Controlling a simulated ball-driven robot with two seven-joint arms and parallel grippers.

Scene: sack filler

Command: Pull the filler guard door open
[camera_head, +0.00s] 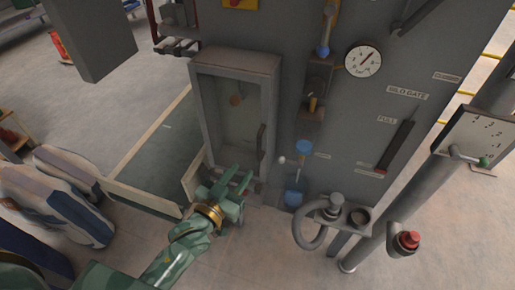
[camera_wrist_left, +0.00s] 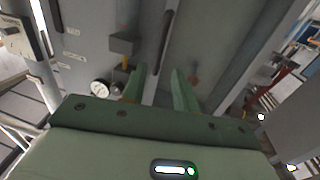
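The filler guard door (camera_head: 222,108) is a tall framed clear panel on the front of the grey machine, and it looks closed. Its dark vertical handle (camera_head: 261,140) is on the door's right side. In the left wrist view a dark bar that looks like the handle (camera_wrist_left: 166,42) stands ahead of the fingers. My left gripper (camera_head: 238,177) is open and empty, just below the handle near the door's lower edge. Its two green fingers (camera_wrist_left: 158,80) are spread apart in the left wrist view, with the bar beyond the gap. My right gripper is not in view.
A round gauge (camera_head: 364,60) and a labelled slot (camera_head: 397,146) are on the machine to the right. A red button (camera_head: 408,240) stands on a post at lower right. Striped sacks (camera_head: 62,195) lie left. A low rail (camera_head: 142,197) borders the dark green bed left of the door.

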